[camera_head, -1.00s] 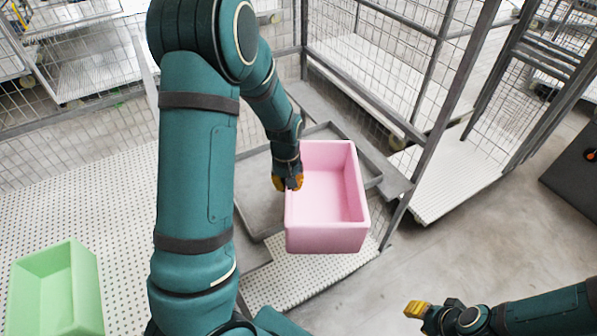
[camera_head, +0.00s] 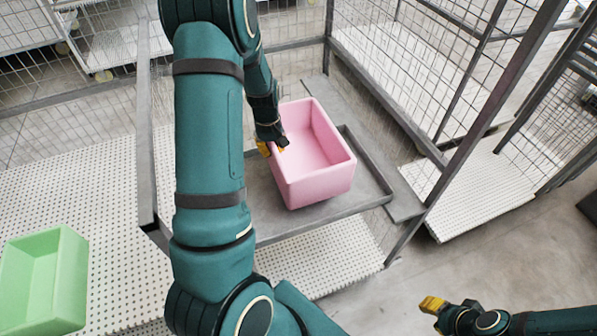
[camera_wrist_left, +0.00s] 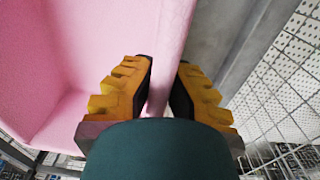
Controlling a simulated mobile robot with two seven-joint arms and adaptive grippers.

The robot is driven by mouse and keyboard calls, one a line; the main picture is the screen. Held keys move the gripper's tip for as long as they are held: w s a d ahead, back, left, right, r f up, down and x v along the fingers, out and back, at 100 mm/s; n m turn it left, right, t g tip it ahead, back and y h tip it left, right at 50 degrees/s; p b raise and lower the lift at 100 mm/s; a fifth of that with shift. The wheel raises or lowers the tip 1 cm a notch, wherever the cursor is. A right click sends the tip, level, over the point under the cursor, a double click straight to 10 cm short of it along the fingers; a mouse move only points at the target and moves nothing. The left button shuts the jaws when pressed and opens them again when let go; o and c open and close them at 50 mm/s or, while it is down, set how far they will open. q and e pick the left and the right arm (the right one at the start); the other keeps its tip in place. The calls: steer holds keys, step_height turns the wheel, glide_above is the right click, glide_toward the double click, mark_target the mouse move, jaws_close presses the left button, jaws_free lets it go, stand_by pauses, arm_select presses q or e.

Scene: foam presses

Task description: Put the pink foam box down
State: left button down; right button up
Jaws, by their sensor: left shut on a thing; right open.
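The pink foam box (camera_head: 322,183) is an open-topped box over the grey metal tray (camera_head: 358,208) in the middle of the head view. My left gripper (camera_head: 273,148) is shut on the box's left wall. In the left wrist view the yellow fingers (camera_wrist_left: 163,85) sit on either side of the pink wall (camera_wrist_left: 176,30). I cannot tell whether the underside of the box touches the tray. My right gripper (camera_head: 433,305) is open and empty at the lower right, away from the box.
A green foam box (camera_head: 70,285) stands on the white perforated surface (camera_head: 125,230) at the lower left. Wire-mesh frames and grey posts (camera_head: 480,110) stand behind and to the right of the tray. Open floor (camera_head: 480,240) lies at the right.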

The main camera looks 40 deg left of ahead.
mark_target(273, 171)
arm_select(q)
steer(key=f, duration=0.2)
steer(key=s+f, duration=0.1)
steer(key=f, duration=0.1)
steer(key=shift+f, duration=0.2)
steer(key=shift+w+f, duration=0.2)
steer(key=shift+f, duration=0.35)
step_height(273, 171, down, 3)
steer(key=shift+s, duration=0.1)
steer(key=shift+f, duration=0.25)
arm_select(e)
steer(key=shift+s+f, duration=0.15)
steer(key=shift+s, duration=0.15)
arm_select(q)
steer(key=c, duration=1.4)
jaws_free()
steer(key=shift+b, duration=0.3)
steer(key=shift+o, duration=1.3)
arm_select(e)
steer(key=shift+f, duration=0.1)
